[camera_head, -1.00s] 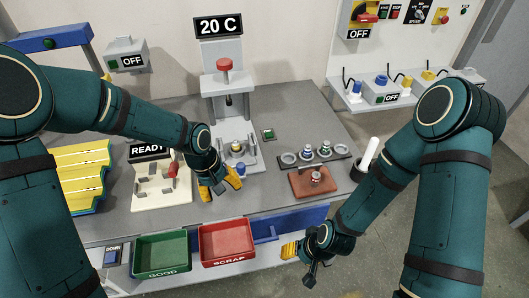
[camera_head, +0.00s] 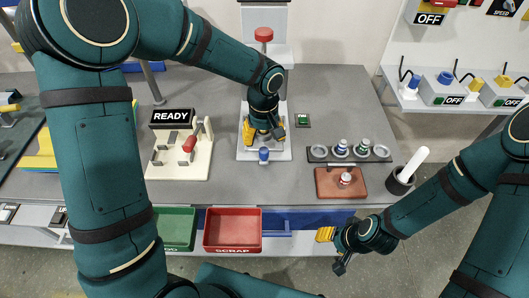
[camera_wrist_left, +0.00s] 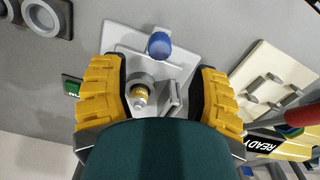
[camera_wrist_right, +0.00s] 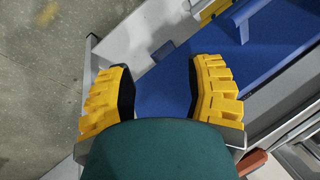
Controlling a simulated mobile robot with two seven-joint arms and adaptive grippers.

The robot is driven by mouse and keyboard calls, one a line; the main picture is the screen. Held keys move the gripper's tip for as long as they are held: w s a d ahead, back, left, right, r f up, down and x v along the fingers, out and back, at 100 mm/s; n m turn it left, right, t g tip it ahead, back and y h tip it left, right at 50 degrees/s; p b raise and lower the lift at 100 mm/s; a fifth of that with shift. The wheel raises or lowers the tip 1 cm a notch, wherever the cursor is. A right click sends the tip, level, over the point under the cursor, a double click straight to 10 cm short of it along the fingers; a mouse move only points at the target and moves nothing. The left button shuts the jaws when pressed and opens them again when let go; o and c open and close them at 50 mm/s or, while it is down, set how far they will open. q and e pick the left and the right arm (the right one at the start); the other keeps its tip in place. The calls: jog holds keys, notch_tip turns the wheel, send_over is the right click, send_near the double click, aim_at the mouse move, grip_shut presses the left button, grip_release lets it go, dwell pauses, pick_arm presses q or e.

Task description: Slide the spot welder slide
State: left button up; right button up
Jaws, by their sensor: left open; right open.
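The spot welder (camera_head: 264,62) with its red top knob stands at the back of the bench. Its pale slide plate (camera_head: 281,152) has a blue knob (camera_head: 264,154) at the front. The blue knob also shows in the left wrist view (camera_wrist_left: 159,45), with a small yellow-banded part (camera_wrist_left: 140,94) in a round holder. My left gripper (camera_head: 263,131) is over the plate, just behind the blue knob, and hides part of it. Its yellow fingers (camera_wrist_left: 158,80) are wide apart, with the holder between them in that view. My right gripper (camera_head: 334,250) is open and empty, off the bench's front edge.
A READY fixture (camera_head: 179,158) stands left of the plate, a green button box (camera_head: 303,120) right of it. Farther right are a rack (camera_head: 318,153) of small parts, a red-brown block (camera_head: 328,185) and a dark cup (camera_head: 399,184). Green (camera_head: 176,224) and red (camera_head: 232,227) bins hang in front.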

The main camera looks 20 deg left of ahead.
aim_at(264, 149)
pick_arm(q)
notch_tip(264, 149, down, 6)
jog(key=shift+f+b, duration=0.25)
jog(key=shift+b, duration=0.35)
jog(key=shift+w, duration=0.1)
grip_shut()
